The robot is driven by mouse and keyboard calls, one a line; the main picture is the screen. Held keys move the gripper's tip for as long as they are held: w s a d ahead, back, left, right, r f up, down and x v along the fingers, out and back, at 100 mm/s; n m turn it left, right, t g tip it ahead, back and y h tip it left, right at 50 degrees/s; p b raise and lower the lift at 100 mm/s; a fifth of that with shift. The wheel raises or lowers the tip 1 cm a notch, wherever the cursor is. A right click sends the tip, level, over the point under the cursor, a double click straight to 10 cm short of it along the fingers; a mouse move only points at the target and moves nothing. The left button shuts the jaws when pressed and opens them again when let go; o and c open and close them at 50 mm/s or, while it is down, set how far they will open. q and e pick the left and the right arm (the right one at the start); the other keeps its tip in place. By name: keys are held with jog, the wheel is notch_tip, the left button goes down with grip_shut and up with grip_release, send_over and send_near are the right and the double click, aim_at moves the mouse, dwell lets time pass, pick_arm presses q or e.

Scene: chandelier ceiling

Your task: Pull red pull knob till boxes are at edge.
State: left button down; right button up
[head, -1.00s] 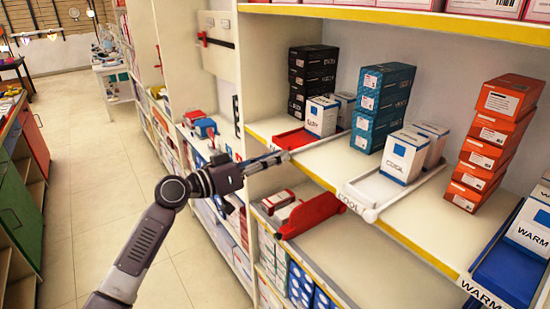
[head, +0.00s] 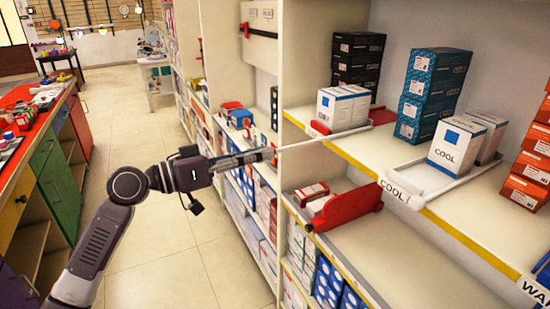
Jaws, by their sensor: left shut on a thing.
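Two white boxes (head: 342,108) stand upright, side by side, in a red tray (head: 383,117) on the upper shelf, close to its front edge. A pale rod (head: 325,139) runs from the tray's side out past the shelf edge to a small red knob (head: 275,156). My left gripper (head: 268,154) reaches in from the left and is shut on that knob, in front of the shelf. The fingers partly hide the knob. My right gripper is not in the head view.
A white COOL tray (head: 440,183) with white boxes (head: 458,146) stands to the right. Blue boxes (head: 433,92) and black boxes (head: 357,60) are stacked behind. A red tray (head: 346,207) sticks out on the shelf below. The aisle floor (head: 190,250) is clear.

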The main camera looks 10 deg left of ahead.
pick_arm(q)
jog(key=c, duration=1.8)
grip_release()
jog(key=v, duration=1.2)
